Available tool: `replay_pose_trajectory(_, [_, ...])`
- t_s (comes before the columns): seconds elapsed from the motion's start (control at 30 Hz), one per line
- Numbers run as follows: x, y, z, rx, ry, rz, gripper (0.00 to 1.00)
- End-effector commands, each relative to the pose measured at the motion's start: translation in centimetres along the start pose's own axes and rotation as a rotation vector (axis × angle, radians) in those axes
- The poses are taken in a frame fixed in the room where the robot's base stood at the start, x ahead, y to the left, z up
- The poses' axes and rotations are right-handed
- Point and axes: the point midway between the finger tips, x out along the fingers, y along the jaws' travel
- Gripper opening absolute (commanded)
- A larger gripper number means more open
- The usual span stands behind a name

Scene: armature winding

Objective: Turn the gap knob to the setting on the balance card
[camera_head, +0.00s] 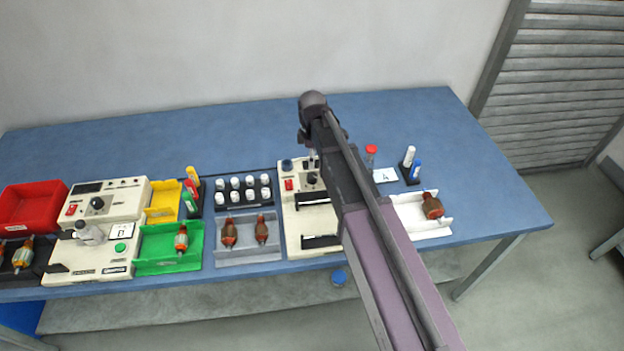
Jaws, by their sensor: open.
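The middle cream machine (296,222) has a red switch and a small dark knob (312,178) on its panel, partly behind my arm. The left cream machine (75,262) has a larger dark knob (97,204); I cannot read which knob is the gap knob. A white card marked A (385,175) lies right of the middle machine. A card marked B (123,232) is on the left machine. My gripper (314,157) is mostly hidden by my arm, just above the small knob in the picture. It is open; contact with the knob cannot be seen.
Armatures lie in a grey tray (218,255), a green tray (150,255) and a white holder (402,202). A rack of white-capped bottles (230,207) stands left of the middle machine. A red-topped bottle (371,152) stands behind card A. The back of the blue table (220,130) is clear.

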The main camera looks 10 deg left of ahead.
Motion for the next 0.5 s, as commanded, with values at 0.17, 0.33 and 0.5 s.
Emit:
replay_pose_trajectory(0.17, [1.8, 0.0, 0.0, 0.0, 0.0, 0.0, 0.87])
replay_pose_trajectory(0.33, [3.0, 0.0, 0.0, 0.0, 0.0, 0.0, 0.87])
replay_pose_trajectory(0.5, [4.3, 0.0, 0.0, 0.0, 0.0, 0.0, 0.87])
